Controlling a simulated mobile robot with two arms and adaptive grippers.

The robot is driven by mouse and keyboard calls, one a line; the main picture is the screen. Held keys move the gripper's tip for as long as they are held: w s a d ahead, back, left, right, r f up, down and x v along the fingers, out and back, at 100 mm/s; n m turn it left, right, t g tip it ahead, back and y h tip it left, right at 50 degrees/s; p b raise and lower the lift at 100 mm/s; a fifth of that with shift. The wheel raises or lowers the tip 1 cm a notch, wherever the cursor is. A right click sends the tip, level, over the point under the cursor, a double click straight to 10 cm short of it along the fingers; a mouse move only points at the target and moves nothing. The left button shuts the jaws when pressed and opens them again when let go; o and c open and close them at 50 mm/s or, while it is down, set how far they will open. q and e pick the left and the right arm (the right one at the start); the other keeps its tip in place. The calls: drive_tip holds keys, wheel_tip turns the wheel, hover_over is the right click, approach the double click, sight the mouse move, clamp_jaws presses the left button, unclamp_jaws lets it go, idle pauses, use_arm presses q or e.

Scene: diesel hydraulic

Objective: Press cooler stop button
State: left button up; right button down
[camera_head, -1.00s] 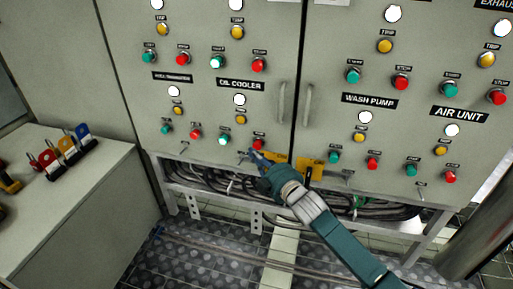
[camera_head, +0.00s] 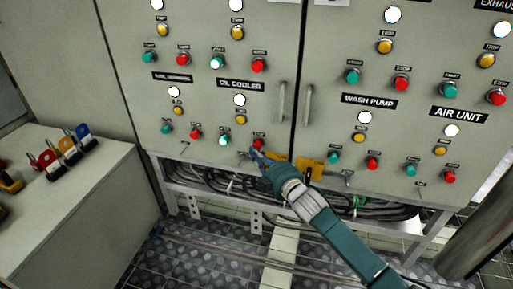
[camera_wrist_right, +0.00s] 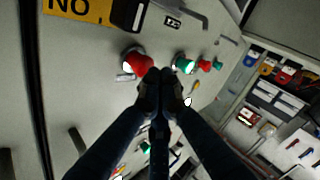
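The "OIL COOLER" label (camera_head: 240,84) is on the grey cabinet, above a white lamp and a yellow trip lamp. Below these are a lit green start button (camera_head: 225,140) and the red stop button (camera_head: 258,144). My right gripper (camera_head: 254,152) is shut and empty, its tips just below the red stop button. In the right wrist view, my shut fingertips (camera_wrist_right: 160,76) overlap the edge of a red button (camera_wrist_right: 138,63), with a lit green button (camera_wrist_right: 184,65) beside it. I cannot tell whether they touch the red button. My left gripper is not in view.
A "WASH PUMP" panel (camera_head: 368,100) and an "AIR UNIT" panel (camera_head: 459,114) are to the right. Door handles (camera_head: 307,104) stick out between the doors. Cables (camera_head: 220,184) run under the cabinet. A side bench (camera_head: 85,195) holds padlocks (camera_head: 64,147).

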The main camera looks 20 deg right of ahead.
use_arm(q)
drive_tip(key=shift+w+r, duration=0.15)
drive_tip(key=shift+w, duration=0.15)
use_arm(e)
drive_tip(key=shift+w+d, duration=0.25)
drive_tip(key=shift+w, duration=0.15)
idle(0.5)
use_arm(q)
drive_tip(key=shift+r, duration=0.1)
use_arm(e)
drive_tip(key=shift+s, duration=0.1)
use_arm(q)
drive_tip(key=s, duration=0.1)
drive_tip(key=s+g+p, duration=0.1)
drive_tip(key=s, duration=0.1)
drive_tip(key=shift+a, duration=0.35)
use_arm(e)
drive_tip(key=shift+s+a, duration=0.5)
drive_tip(key=shift+s, duration=0.15)
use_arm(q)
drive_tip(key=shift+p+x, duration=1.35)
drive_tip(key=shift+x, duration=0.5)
use_arm(e)
drive_tip(key=shift+s+a, duration=0.7)
drive_tip(key=shift+s, duration=0.35)
drive_tip(key=shift+s+a, duration=0.7)
drive_tip(key=shift+s, duration=0.3)
